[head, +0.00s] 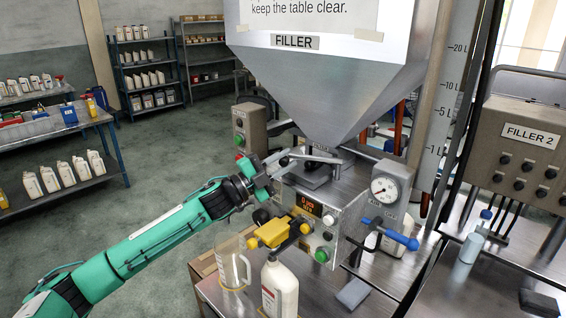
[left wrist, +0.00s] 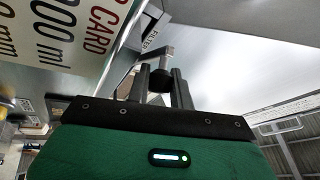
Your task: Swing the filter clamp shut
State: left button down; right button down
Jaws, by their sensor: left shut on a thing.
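The filter clamp (head: 312,158) is a grey metal lever on top of the filler's metal body, under the hopper. My left gripper (head: 272,165) reaches it from the left. In the left wrist view the clamp's bent metal bar (left wrist: 166,51) ends at a dark knob (left wrist: 159,83). The two fingers of my left gripper (left wrist: 160,88) are shut on this knob, one on each side. The small FILTER label (left wrist: 155,34) shows beyond it. The far end of the clamp is hard to make out beneath the hopper. My right gripper is in neither view.
The hopper (head: 330,85) hangs close above the clamp. A pressure gauge (head: 384,189) stands to the right, a blue lever (head: 392,234) below it. A yellow handle (head: 270,234), a clear jug (head: 232,262) and a white bottle (head: 279,288) are below my left gripper.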

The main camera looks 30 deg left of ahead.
pick_arm(q)
jog(key=c, duration=1.3)
grip_release()
jog(key=shift+o, duration=0.2)
